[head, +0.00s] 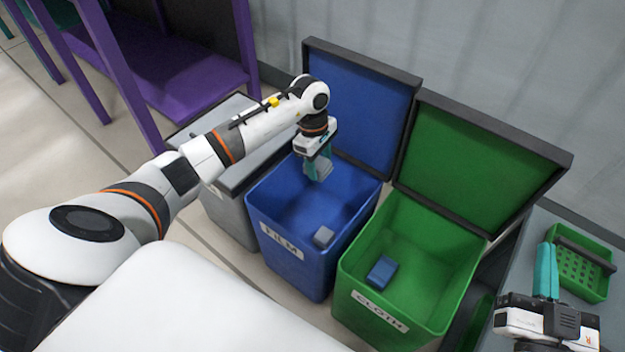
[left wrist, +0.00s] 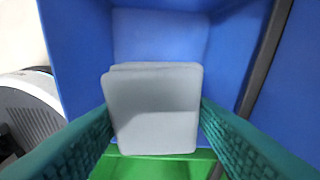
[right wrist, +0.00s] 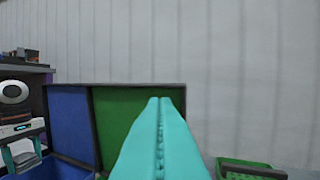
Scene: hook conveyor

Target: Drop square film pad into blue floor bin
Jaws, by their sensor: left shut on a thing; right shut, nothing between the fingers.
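The square film pad is a grey block (left wrist: 153,110), seen in the left wrist view between the two teal fingers. My left gripper (head: 318,168) is shut on it and holds it over the opening of the blue floor bin (head: 285,254), labelled FILM. The pad also shows in the head view (head: 320,170). The blue bin's lid (head: 358,95) stands open behind it.
A green bin (head: 345,302) labelled CLOTH, lid open, stands right of the blue bin and holds a blue block (head: 382,271). A grey closed bin (head: 230,210) stands left. A green basket (head: 581,262) sits on the grey surface at right. A purple shelf (head: 190,85) stands at the back left.

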